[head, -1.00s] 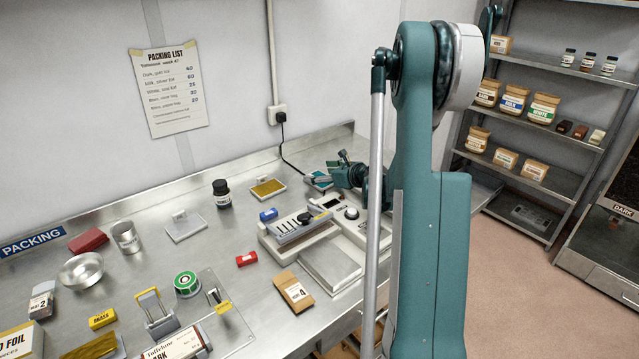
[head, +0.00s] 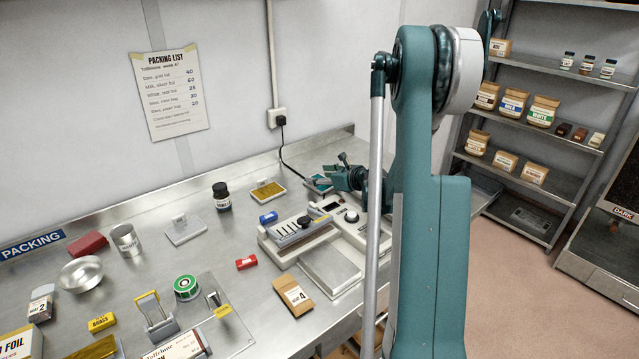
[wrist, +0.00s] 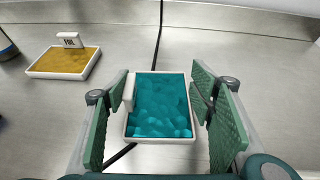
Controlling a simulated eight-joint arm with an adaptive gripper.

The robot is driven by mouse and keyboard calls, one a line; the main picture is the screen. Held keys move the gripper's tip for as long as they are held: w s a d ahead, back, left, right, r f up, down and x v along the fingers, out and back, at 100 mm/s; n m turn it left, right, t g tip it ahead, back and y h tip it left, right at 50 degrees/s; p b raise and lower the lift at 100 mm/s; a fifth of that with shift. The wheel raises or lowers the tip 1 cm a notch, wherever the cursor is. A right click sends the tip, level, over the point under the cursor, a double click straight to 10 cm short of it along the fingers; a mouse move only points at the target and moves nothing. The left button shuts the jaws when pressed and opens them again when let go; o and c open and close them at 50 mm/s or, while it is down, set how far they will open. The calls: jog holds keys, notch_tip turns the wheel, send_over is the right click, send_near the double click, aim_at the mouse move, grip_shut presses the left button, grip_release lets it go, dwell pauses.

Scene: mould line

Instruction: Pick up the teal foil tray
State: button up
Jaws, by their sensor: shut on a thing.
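The teal foil tray (wrist: 160,108) is a white-rimmed rectangular tray with a crinkled teal foil surface and a small white tab at its left. In the wrist view it sits between the green pads of my gripper (wrist: 161,97), which is shut on it. In the head view the tray (head: 319,183) is at the back of the steel bench, partly covered by my gripper (head: 334,180). I cannot tell whether the tray touches the bench.
A gold foil tray (wrist: 65,62) lies to the left, and a silver one (head: 186,233) farther left. A sealer (head: 298,234) is in front. A black cable (wrist: 158,38) runs behind the teal tray to the wall.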

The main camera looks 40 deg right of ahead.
jog(key=shift+r, duration=0.15)
notch_tip(320, 180, up, 10)
jog(key=p, duration=0.2)
dwell(0.4)
